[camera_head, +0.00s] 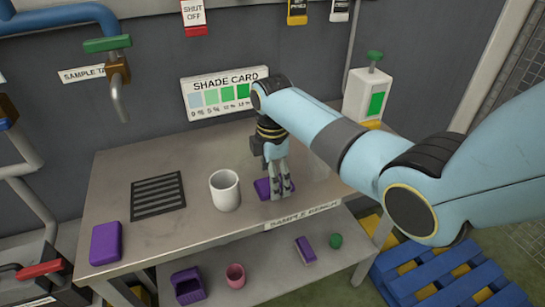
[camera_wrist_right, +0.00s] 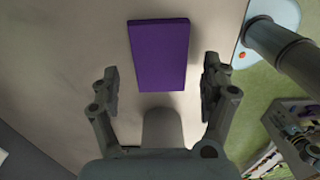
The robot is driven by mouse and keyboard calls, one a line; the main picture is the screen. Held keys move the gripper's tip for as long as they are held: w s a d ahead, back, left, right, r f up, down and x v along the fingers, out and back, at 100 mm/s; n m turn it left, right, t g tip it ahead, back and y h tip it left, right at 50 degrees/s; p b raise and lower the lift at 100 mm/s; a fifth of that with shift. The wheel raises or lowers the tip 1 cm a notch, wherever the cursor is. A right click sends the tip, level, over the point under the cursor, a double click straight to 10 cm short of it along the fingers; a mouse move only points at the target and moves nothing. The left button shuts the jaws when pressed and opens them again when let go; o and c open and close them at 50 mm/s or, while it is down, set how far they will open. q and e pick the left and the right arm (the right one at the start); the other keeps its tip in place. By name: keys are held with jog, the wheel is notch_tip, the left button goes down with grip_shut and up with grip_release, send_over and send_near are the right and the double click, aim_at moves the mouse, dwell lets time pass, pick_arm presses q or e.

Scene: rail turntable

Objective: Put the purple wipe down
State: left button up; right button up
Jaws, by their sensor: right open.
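The purple wipe (camera_head: 262,188) is a flat purple rectangle on the sample bench (camera_head: 150,235), right of the white mug. In the right wrist view the purple slab (camera_wrist_right: 158,55) lies flat on the pale bench top, beyond the fingertips and roughly centred between them. My right gripper (camera_head: 279,190) points down over the wipe and hides part of it. In the wrist view its fingers (camera_wrist_right: 160,88) are spread wide with nothing between them. Whether the fingertips touch the wipe or bench is unclear. My left gripper is not in view.
A white mug (camera_head: 225,190) stands close left of the gripper. A dark grate (camera_head: 157,196) and another purple block (camera_head: 106,243) are farther left. The shade card (camera_head: 225,93) and white dispenser (camera_head: 368,97) stand behind. The lower shelf holds a purple bin (camera_head: 188,286) and pink cup (camera_head: 236,276).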

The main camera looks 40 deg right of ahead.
notch_tip(320, 180, up, 9)
jog(key=shift+w+r+b, duration=0.15)
jog(key=shift+b, duration=0.15)
jog(key=shift+d, duration=0.1)
